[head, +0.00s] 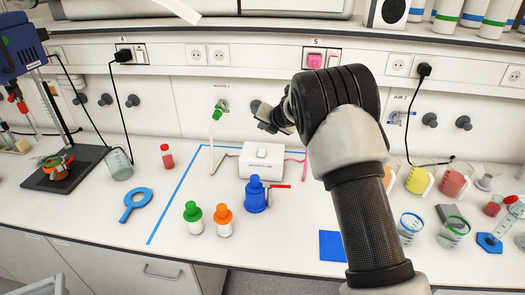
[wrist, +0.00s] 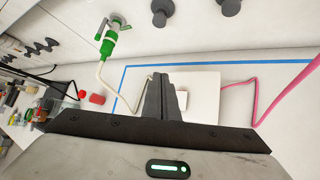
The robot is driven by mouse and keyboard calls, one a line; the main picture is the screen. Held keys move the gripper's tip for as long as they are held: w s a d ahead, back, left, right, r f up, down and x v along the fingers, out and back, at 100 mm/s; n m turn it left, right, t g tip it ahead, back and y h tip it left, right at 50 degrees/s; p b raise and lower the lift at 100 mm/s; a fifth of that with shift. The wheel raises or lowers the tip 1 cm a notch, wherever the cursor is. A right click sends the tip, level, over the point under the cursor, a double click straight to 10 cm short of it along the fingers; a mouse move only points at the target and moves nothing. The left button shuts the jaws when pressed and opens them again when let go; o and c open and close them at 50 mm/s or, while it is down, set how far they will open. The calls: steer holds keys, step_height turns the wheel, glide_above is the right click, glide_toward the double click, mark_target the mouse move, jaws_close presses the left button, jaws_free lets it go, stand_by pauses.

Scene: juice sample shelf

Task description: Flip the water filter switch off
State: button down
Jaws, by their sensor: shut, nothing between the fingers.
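The water filter is a white box (head: 261,165) on the bench, with a small raised switch (head: 262,152) on its top. In the wrist view the box (wrist: 204,92) lies behind my fingers, and the switch (wrist: 181,98) shows just right of them, partly hidden. Which way the switch is tipped is too small to tell. My gripper (head: 265,121) is shut and empty, beyond and above the box in the head view. Its closed fingers (wrist: 162,82) show in the wrist view, with no clear contact with the switch.
A green tap (head: 219,110) on the wall joins a pale hose to the box; a pink hose (wrist: 270,92) leaves its other side. Beakers (head: 420,180) stand at right.

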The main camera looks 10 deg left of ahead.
mark_target(264, 152)
steer(key=f+b, duration=0.4)
steer(key=f, duration=0.1)
steer(key=w+f+b, duration=0.1)
steer(key=f, duration=0.2)
steer(key=shift+w+b, duration=0.1)
steer(key=shift+b, duration=0.3)
steer(key=shift+f, duration=0.15)
stand_by(1.4)
steer(key=shift+f, duration=0.3)
steer(key=shift+w+f+b, duration=0.1)
steer(key=shift+f+b, duration=0.25)
steer(key=shift+b, duration=0.05)
stand_by(0.5)
stand_by(0.3)
steer(key=shift+r+p, duration=0.7)
steer(key=shift+r, duration=0.1)
steer(key=shift+s+r+p, duration=0.25)
steer(key=shift+r+p, duration=0.8)
steer(key=shift+r, duration=0.2)
steer(key=shift+s+r+p, duration=0.2)
steer(key=shift+r+p, duration=0.8)
steer(key=shift+r, duration=0.25)
